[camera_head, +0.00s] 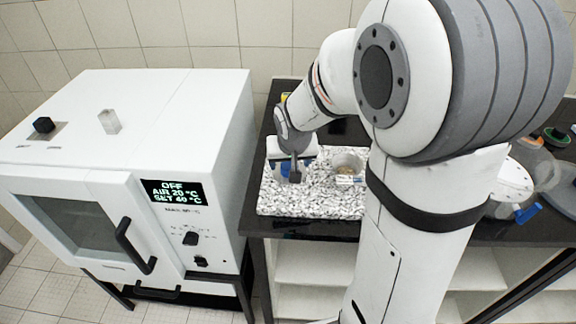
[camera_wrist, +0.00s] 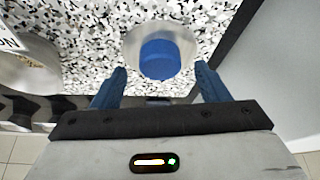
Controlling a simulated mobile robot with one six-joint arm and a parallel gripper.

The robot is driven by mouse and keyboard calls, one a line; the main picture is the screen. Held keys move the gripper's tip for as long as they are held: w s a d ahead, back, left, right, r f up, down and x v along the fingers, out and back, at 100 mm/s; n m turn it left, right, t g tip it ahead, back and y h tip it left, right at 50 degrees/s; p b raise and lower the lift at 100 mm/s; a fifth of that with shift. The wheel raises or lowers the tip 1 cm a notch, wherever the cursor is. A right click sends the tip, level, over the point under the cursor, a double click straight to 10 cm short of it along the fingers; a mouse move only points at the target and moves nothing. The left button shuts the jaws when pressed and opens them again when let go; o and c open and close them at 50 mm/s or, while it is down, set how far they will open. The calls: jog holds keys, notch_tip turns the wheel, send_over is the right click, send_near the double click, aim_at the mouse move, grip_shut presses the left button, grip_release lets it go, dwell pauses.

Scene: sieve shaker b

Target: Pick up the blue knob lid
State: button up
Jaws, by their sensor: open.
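The blue knob lid shows in the wrist view as a round blue knob (camera_wrist: 160,58) on a pale, round base (camera_wrist: 134,38). It sits on a black-and-white speckled board (camera_wrist: 90,30). My gripper (camera_wrist: 160,80) is open, with its two blue fingers to the left and right of the knob, apart from it.
A round metal container (camera_head: 347,161) with grainy contents and a white label stands right of the lid on the board. A white oven (camera_head: 190,110) stands left of the black table (camera_head: 300,228). Clear containers and a blue-handled tool (camera_head: 528,213) lie at far right.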

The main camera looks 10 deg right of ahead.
aim_at(289, 167)
jog(key=shift+w+f, duration=0.25)
jog(key=shift+f, duration=0.45)
jog(key=c, duration=1.1)
jog(key=shift+o, duration=0.2)
notch_tip(289, 167, up, 10)
